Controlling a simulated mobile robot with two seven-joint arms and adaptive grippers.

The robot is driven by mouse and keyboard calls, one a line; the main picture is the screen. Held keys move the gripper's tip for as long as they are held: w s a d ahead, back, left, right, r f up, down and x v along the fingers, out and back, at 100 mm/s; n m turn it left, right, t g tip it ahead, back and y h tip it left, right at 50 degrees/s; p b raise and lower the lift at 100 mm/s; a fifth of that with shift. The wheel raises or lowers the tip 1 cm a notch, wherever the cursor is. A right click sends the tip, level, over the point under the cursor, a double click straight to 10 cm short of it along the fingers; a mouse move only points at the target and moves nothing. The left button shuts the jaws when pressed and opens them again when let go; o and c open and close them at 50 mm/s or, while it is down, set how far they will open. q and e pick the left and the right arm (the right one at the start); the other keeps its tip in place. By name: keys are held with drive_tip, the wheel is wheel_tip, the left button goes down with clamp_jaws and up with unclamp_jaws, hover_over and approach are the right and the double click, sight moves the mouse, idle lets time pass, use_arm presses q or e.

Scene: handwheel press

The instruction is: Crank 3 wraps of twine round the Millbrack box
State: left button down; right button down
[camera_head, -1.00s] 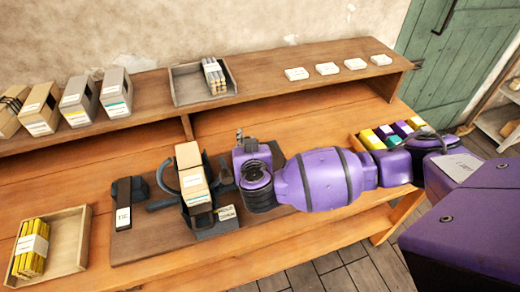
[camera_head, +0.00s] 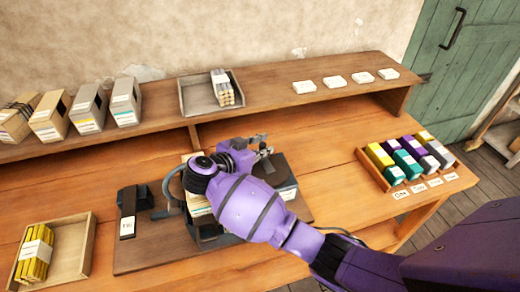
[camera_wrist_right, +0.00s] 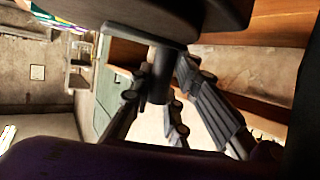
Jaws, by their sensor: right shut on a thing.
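My right gripper (camera_head: 262,148) is above the right part of the dark wrapping machine (camera_head: 286,172). In the right wrist view its fingers (camera_wrist_right: 160,88) are closed around a dark upright cylinder, which looks like the crank handle (camera_wrist_right: 161,72). A tan box with a pale label (camera_head: 198,206) sits in the machine's cradle, mostly hidden by my right forearm. Its name and any twine on it cannot be made out. A curved dark arm (camera_head: 170,188) of the machine stands left of it. My left gripper is not in view.
A tray of yellow bundles (camera_head: 82,246) is at the front left. A crate of coloured spools (camera_head: 378,177) is at the right. The back shelf (camera_head: 160,128) bears several boxes, a tray (camera_head: 190,100) and white cards (camera_head: 333,82). Bare bench lies between machine and crate.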

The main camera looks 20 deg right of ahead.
drive_tip(key=shift+s+d+f+m+g, duration=0.2)
drive_tip(key=shift+d+f+m+g, duration=0.1)
drive_tip(key=shift+f+g, duration=0.15)
drive_tip(key=c, duration=1.7)
unclamp_jaws()
drive_tip(key=shift+o, duration=0.2)
drive_tip(key=shift+w+r, duration=0.1)
drive_tip(key=shift+r, duration=0.05)
drive_tip(key=shift+a+r, duration=0.1)
drive_tip(key=shift+r, duration=0.4)
wheel_tip(320, 180, up, 9)
drive_tip(key=shift+f, duration=0.1)
